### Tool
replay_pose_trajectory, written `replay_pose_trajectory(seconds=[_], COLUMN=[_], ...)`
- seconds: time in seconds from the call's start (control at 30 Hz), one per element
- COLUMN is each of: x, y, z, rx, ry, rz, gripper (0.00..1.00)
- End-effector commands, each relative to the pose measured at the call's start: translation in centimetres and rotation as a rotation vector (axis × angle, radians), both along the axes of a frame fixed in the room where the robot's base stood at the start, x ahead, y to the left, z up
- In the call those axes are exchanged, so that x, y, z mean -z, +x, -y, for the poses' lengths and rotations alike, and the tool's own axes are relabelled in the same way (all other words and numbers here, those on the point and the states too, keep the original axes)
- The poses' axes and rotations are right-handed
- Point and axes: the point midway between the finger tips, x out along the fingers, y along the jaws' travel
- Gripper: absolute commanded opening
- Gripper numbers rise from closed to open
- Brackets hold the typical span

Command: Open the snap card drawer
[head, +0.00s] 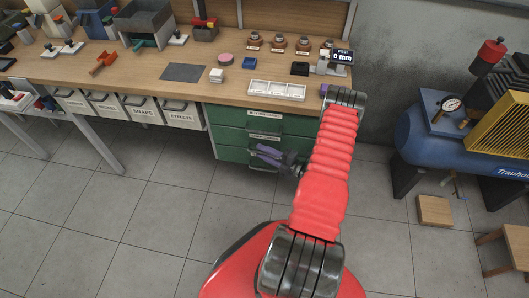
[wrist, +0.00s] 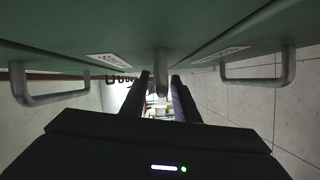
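A green drawer cabinet (head: 228,134) stands under the workbench, with stacked drawers. The top drawer's label (head: 265,114) seems to read button cards. The lower labels are too small or covered to read, so I cannot tell which is the snap card drawer. My gripper (head: 268,155) with purple fingers is in front of the middle drawers. In the wrist view, metal handles show at left (wrist: 48,98), middle (wrist: 160,72) and right (wrist: 258,80). My gripper (wrist: 162,95) is open there, its fingers on either side of the middle handle's line. Contact cannot be told.
Small labelled bins (head: 143,112) hang left of the cabinet, one reading snaps. The wooden benchtop (head: 120,75) holds a white tray (head: 276,91) and tools. A blue compressor (head: 440,140) stands at the right. The tiled floor (head: 150,210) before the bench is clear.

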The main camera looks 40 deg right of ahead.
Motion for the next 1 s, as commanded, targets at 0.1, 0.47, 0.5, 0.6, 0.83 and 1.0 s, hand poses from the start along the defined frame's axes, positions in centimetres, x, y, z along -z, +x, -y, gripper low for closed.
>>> replay_pose_trajectory(seconds=[0.1,0.47,0.5,0.6,0.83,1.0], x=[0.01,0.03,0.04,0.07,0.12,0.15], y=[-0.02,-0.04,-0.04,-0.05,-0.06,-0.12], z=[0.0,-0.01,-0.01,-0.02,-0.04,0.22], rx=[0.0,0.0,0.0,0.001,0.0,0.003], ry=[0.0,0.0,0.0,0.0,0.0,0.0], rz=[0.0,-0.001,-0.001,-0.002,-0.003,-0.004], gripper=[0.23,0.0,0.0,0.0,0.0,0.0])
